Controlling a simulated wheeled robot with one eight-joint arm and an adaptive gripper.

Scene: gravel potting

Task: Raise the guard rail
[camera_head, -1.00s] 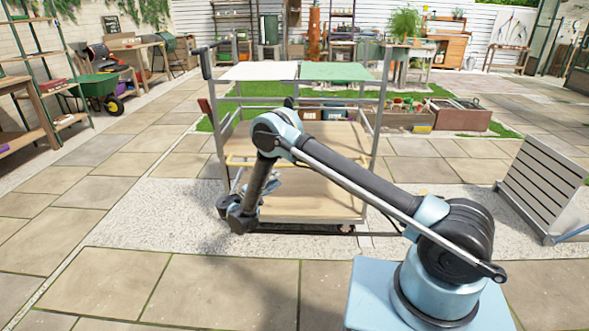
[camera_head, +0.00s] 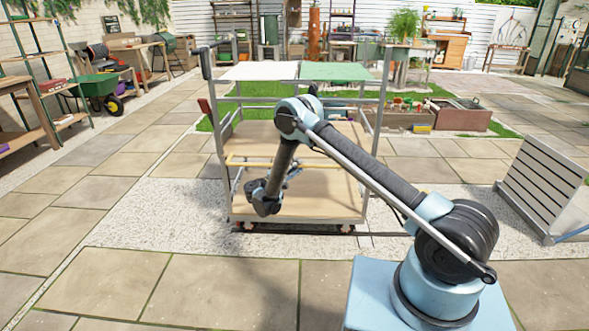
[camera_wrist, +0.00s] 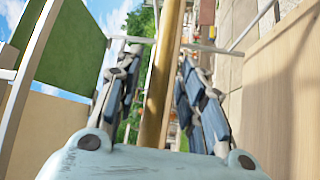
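The guard rail (camera_head: 248,163) is a yellow-brown bar across the near side of a grey metal trolley, level above its lower wooden deck. It is partly hidden by my arm. In the wrist view, the rail (camera_wrist: 163,75) runs lengthwise between the two fingers of my gripper (camera_wrist: 160,62). The fingers are spread, with gaps visible on both sides of the rail, so my gripper is open and not clamped on it. In the head view, my gripper (camera_head: 293,173) is small and partly hidden by my arm near the rail.
The trolley (camera_head: 375,130) has wooden decks and a white panel (camera_head: 260,71) and green panel (camera_head: 337,72) on top. Its lower deck (camera_head: 325,195) looks bare. A slatted grey unit (camera_head: 540,185) stands right. Paving at left is clear; planters (camera_head: 460,116) stand behind.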

